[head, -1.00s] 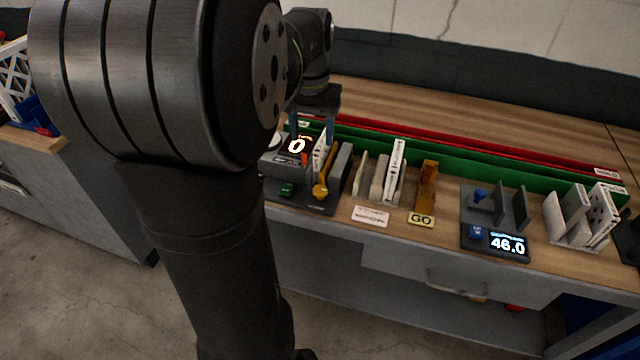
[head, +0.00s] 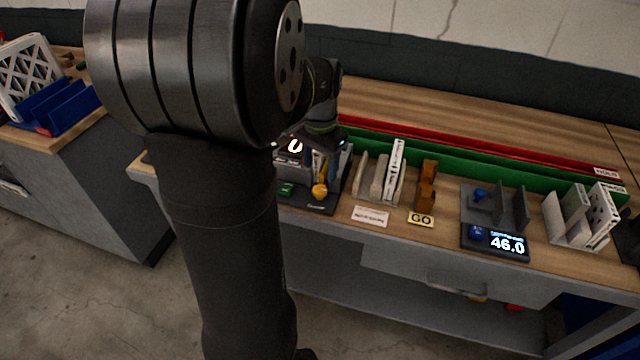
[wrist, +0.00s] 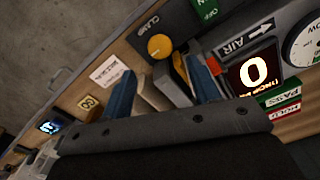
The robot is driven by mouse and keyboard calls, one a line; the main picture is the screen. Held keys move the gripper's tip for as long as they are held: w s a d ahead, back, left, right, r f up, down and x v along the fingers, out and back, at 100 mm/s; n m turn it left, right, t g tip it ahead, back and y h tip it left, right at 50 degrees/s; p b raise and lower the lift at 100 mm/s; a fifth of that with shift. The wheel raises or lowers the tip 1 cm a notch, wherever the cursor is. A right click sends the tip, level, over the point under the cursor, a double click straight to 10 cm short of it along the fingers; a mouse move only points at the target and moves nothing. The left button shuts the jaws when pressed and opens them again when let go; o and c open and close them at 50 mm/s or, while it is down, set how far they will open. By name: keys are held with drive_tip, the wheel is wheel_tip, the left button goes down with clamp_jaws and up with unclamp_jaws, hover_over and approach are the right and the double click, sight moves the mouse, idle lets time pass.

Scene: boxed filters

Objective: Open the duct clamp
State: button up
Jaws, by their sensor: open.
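The duct clamp's yellow knob (head: 320,191) stands at the front of the dark test fixture on the bench. In the wrist view the round yellow knob (wrist: 159,46) is beside the CLAMP label (wrist: 150,25). My gripper (wrist: 160,66) is open, its two blue fingers apart and pointing toward the knob from behind. The knob appears just beyond the fingertips, and I see no contact. In the head view my gripper (head: 322,163) is low over the fixture, with the lever behind the knob partly hidden. The fixture's display (wrist: 252,72) reads 0.
A gauge (wrist: 303,42) and the display housing stand close beside one finger. Pale filter panels (head: 380,178), an orange holder (head: 427,185) at the GO label and a scale (head: 495,241) reading 46.0 stand to the right. Green (head: 450,170) and red rails run behind.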

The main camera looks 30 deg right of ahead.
sight(320, 189)
wheel_tip(320, 189, down, 7)
drive_tip(key=shift+r, duration=0.1)
idle(0.3)
